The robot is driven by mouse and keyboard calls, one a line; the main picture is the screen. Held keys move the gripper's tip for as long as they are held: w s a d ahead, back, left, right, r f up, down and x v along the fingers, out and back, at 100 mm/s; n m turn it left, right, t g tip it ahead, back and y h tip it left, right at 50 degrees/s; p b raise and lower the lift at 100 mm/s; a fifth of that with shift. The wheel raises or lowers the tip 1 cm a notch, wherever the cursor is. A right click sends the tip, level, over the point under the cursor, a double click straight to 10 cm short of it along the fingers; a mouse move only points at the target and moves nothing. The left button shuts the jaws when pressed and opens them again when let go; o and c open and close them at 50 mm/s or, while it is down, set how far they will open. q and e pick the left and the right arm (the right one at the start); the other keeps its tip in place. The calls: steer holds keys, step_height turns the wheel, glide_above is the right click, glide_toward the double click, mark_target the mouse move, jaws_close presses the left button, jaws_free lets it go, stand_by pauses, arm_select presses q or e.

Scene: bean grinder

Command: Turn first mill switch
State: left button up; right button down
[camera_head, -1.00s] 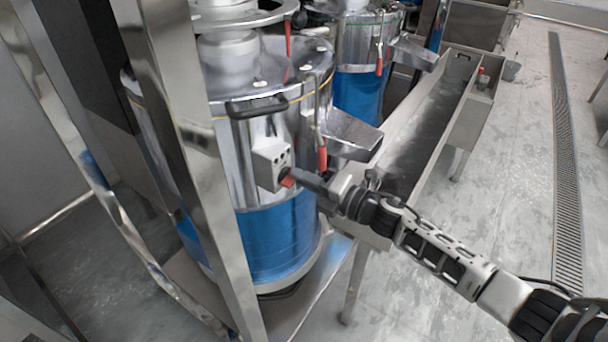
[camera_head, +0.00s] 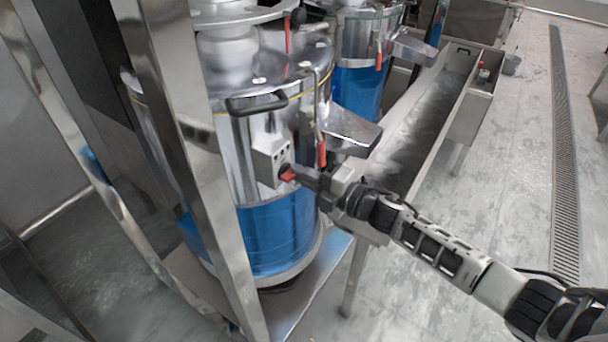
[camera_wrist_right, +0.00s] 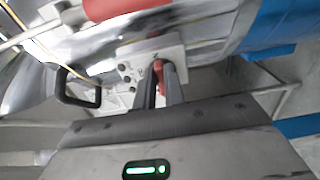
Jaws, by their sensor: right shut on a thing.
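The first mill (camera_head: 268,140) is a shiny metal drum with a blue lower band (camera_head: 278,240), in the middle of the head view. A small grey switch box (camera_head: 268,160) sits on its side with a red switch (camera_head: 287,173). My right gripper (camera_head: 294,175) reaches in from the right and is shut on the red switch. In the right wrist view, the two dark fingers (camera_wrist_right: 160,85) stand either side of the red switch (camera_wrist_right: 160,70), in front of the switch box (camera_wrist_right: 150,58). My left gripper is not in view.
A metal spout (camera_head: 350,132) and a red-handled latch (camera_head: 321,152) are just above my right gripper. A long steel trough (camera_head: 478,95) runs behind it. A steel post (camera_head: 195,170) stands at left. A second mill (camera_head: 358,90) is behind.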

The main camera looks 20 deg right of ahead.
steer(key=shift+f, duration=0.1)
steer(key=c, duration=1.5)
jaws_free()
steer(key=b+v, duration=0.1)
steer(key=v, duration=1.5)
steer(key=s+a+f+m+g+h, duration=0.1)
steer(key=s+a+f+m+h, duration=0.1)
steer(key=m, duration=0.5)
steer(key=s+a+f+m+g+h, duration=0.1)
steer(key=s+a+f+m+h, duration=0.2)
steer(key=s+a+f+m, duration=0.2)
steer(key=s+a+f+m+g+h, duration=0.1)
steer(key=s+a+f+m, duration=0.3)
steer(key=m, duration=0.6)
steer(key=shift+s+a+f+m+g+h, duration=0.1)
steer(key=shift+s+a+m+g+h, duration=0.25)
steer(key=shift+s+a+h, duration=0.45)
